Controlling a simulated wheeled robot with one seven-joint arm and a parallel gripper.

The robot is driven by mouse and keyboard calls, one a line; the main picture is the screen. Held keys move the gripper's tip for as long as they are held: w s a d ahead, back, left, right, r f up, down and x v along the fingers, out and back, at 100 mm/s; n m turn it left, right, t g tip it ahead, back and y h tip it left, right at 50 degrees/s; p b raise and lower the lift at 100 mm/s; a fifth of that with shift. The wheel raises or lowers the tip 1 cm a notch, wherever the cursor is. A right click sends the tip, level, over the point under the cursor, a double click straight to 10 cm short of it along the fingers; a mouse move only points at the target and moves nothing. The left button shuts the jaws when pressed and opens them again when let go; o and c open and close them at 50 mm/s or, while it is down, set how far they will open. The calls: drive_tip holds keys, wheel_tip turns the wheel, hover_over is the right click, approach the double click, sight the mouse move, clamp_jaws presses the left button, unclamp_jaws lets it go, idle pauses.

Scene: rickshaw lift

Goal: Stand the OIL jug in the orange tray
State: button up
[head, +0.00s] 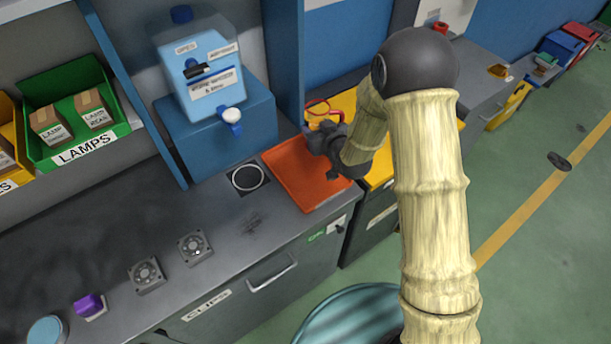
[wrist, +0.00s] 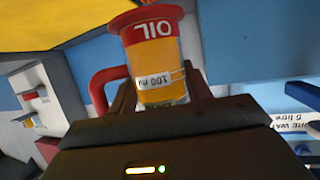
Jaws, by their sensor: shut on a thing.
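My gripper (head: 322,148) is over the far right part of the orange tray (head: 292,180) in the head view. In the wrist view my gripper (wrist: 161,98) is shut on the OIL jug (wrist: 158,55), with one finger on each side of it. The jug has a yellow body, a red band with OIL on it, a 100 ml label and a red handle to the left. Its lettering is upside down in the wrist view, as is the sign behind.
A blue water container (head: 203,75) on a blue block stands left of the tray. A white ring mark (head: 247,178) is on the grey bench beside the tray.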

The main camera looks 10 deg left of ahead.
wheel_tip(320, 180, up, 3)
drive_tip(key=n+g+y, duration=0.1)
drive_tip(key=n, duration=0.1)
hover_over(295, 159)
drive_tip(key=shift+b, duration=0.3)
drive_tip(key=shift+f, duration=0.1)
drive_tip(key=shift+f+p, duration=0.65)
drive_tip(key=shift+f, duration=2.2)
drive_tip(key=shift+f, duration=0.1)
wheel_tip(295, 159, down, 4)
drive_tip(key=shift+d+f+p, duration=0.1)
drive_tip(key=shift+p, duration=0.5)
drive_tip(key=shift+s, duration=0.1)
